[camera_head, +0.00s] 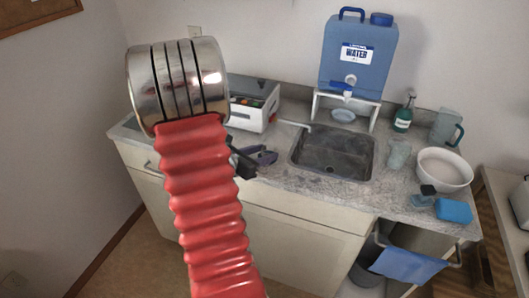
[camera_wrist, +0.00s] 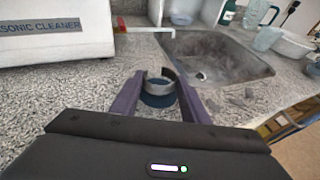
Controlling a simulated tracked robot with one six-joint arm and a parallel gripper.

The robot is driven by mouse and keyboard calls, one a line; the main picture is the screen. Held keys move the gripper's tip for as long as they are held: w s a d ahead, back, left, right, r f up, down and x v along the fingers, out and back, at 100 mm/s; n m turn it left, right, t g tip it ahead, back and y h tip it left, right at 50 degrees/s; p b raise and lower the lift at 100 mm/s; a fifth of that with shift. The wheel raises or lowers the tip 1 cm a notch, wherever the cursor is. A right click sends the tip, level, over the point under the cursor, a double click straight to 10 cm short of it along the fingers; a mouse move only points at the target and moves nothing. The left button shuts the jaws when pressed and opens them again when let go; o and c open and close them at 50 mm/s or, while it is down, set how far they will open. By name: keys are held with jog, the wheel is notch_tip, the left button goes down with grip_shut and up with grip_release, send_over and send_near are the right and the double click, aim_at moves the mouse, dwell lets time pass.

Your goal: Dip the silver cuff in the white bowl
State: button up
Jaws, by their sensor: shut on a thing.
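The silver cuff (camera_wrist: 163,76) is an open metal band with a dark blue round part inside or below it. It stands between the purple fingers of my gripper (camera_wrist: 160,85) in the wrist view, close above or on the speckled counter; I cannot tell which. My gripper is shut on it. In the head view my gripper (camera_head: 262,156) is over the counter's front left, and the cuff cannot be made out there. The white bowl (camera_head: 445,172) stands on the right end of the counter, well away from my gripper. It shows partly in the wrist view (camera_wrist: 293,46).
A sink (camera_head: 333,153) lies between my gripper and the bowl. A white ultrasonic cleaner (camera_head: 247,116) is at the left. A blue water container (camera_head: 358,58) stands on a rack behind. A glass (camera_head: 398,154), green bottle (camera_head: 403,118), pitcher (camera_head: 445,127) and blue sponge (camera_head: 455,211) surround the bowl.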

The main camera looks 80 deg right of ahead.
jog(key=o, duration=1.3)
jog(key=shift+f, duration=0.15)
jog(key=shift+o, duration=0.2)
jog(key=shift+f, duration=0.1)
jog(key=v, duration=1.4)
jog(key=shift+s, duration=0.15)
